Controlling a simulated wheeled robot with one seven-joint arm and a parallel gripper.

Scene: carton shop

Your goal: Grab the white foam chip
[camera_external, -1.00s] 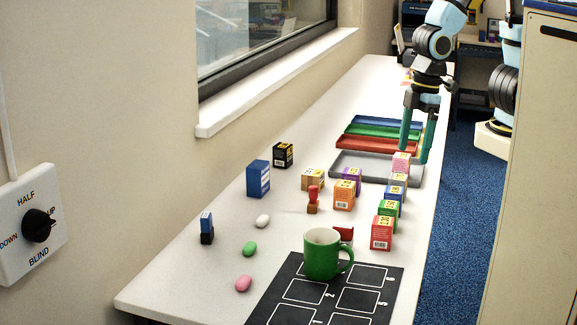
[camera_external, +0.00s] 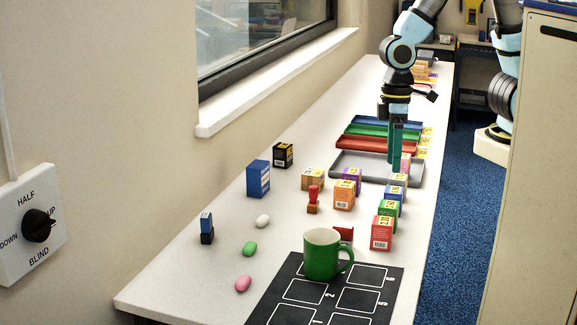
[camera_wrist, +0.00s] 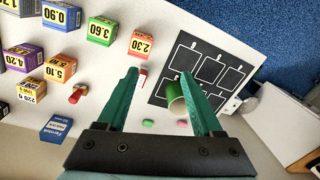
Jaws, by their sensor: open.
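The white foam chip (camera_external: 263,221) lies on the white table in the external view, between the blue box and the green foam chip (camera_external: 249,248). A pink foam chip (camera_external: 243,284) lies nearer the front. My gripper (camera_external: 396,168) is over the grey tray's right part, well behind and to the right of the white chip. In the wrist view my gripper (camera_wrist: 160,75) is open and empty. That view shows the green chip (camera_wrist: 148,123) and pink chip (camera_wrist: 182,123), but I cannot make out the white chip there.
A green mug (camera_external: 322,256) stands on the black numbered mat (camera_external: 282,270). Table around the chips is clear.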

